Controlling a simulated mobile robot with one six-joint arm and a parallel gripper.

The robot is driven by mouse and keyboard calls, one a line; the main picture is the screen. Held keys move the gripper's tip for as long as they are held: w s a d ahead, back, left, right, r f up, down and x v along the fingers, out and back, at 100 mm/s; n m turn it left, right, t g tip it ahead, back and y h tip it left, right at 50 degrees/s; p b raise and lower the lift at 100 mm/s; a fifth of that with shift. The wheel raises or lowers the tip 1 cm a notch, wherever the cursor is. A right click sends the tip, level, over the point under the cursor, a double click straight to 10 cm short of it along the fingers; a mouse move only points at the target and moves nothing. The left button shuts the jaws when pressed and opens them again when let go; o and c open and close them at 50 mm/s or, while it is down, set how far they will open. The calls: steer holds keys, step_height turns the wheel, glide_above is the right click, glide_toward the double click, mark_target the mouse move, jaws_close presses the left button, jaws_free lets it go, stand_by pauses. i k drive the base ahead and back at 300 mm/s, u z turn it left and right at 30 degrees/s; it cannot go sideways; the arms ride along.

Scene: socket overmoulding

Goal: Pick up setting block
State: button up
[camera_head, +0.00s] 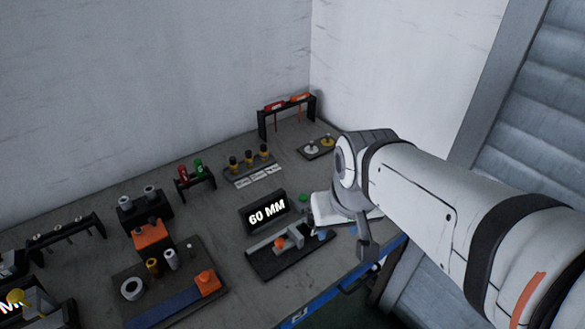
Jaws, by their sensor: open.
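I cannot tell for certain which piece is the setting block. A dark fixture (290,262) with a grey rail and an orange piece (281,243) lies in front of a black sign (265,212) reading 60 MM. A small orange block (207,281) sits on the right end of a dark tray to the left. My gripper (345,232) hangs from the arm at the right end of the fixture, open. One dark finger shows; the arm and wrist hide much of the rest. I see nothing held, and cannot tell whether it touches the fixture.
A rack of yellow-topped pieces (249,164), a red-and-green tool stand (194,176) and an orange-fronted black box (151,236) stand on the grey bench. A black frame with red handles (287,108) stands at the back. Walls close the left and back. The blue front edge (350,278) is near.

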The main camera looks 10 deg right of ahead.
mark_target(307, 223)
steer(key=z, duration=0.35)
steer(key=k, duration=0.85)
steer(key=u, duration=1.65)
steer(key=k, duration=0.15)
steer(key=z, duration=2.55)
steer(key=i, duration=0.95)
steer(key=u, duration=0.65)
steer(key=i, duration=0.5)
steer(key=u, duration=0.45)
